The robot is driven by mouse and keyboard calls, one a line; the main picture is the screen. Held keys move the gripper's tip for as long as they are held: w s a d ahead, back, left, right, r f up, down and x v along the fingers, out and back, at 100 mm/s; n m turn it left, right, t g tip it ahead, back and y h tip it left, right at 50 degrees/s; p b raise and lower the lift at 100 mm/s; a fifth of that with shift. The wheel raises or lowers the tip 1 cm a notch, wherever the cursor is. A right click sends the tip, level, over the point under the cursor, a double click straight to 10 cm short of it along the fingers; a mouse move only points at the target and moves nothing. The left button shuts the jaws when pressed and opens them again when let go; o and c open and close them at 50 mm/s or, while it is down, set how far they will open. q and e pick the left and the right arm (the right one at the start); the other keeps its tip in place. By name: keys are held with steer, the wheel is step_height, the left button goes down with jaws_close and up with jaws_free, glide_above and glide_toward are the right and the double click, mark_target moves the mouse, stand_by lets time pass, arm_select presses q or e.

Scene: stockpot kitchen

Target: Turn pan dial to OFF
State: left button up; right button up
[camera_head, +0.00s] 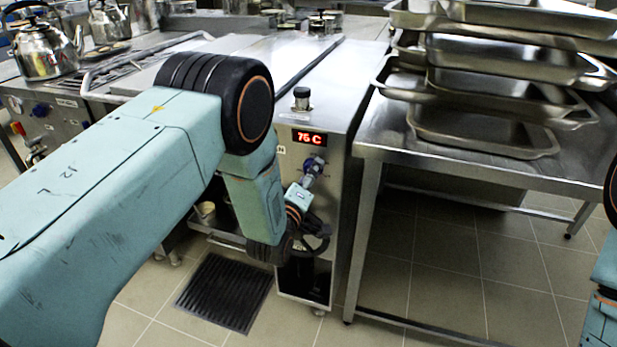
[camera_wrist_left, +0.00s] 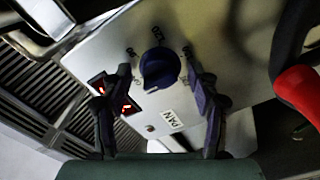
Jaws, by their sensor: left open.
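The pan dial (camera_wrist_left: 160,68) is a dark blue knob on a steel panel, with marks around it and a "PAN" label (camera_wrist_left: 171,119) nearby. In the head view the dial (camera_head: 315,164) sits below a red display (camera_head: 309,138) that reads about 75 C. My left gripper (camera_wrist_left: 160,75) is open, with one finger on each side of the dial. I cannot tell whether the fingers touch it. In the head view my left gripper (camera_head: 308,180) is at the dial, partly hidden by its own wrist. My right gripper is out of view; only part of that arm shows at the right edge.
A steel table (camera_head: 480,165) with stacked metal trays (camera_head: 490,75) stands right of the appliance. Kettles (camera_head: 45,50) stand at the back left. A floor drain grate (camera_head: 226,291) lies below. A red curved part (camera_wrist_left: 300,90) shows at the right in the wrist view.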

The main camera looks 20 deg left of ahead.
arm_select(q)
steer(key=s, duration=1.2)
steer(key=shift+a, duration=0.2)
steer(key=s+a+f+m+g, duration=0.2)
steer(key=s+f+m+g, duration=0.75)
steer(key=s+f, duration=0.55)
steer(key=s+f+m+g, duration=0.1)
steer(key=s+g, duration=0.3)
steer(key=s, duration=0.6)
steer(key=s+a+f+m+g, duration=0.1)
steer(key=s+f+g, duration=0.2)
steer(key=s, duration=0.7)
steer(key=shift+s+a+g+y, duration=0.2)
steer(key=shift+g+y, duration=0.1)
steer(key=shift+g, duration=0.45)
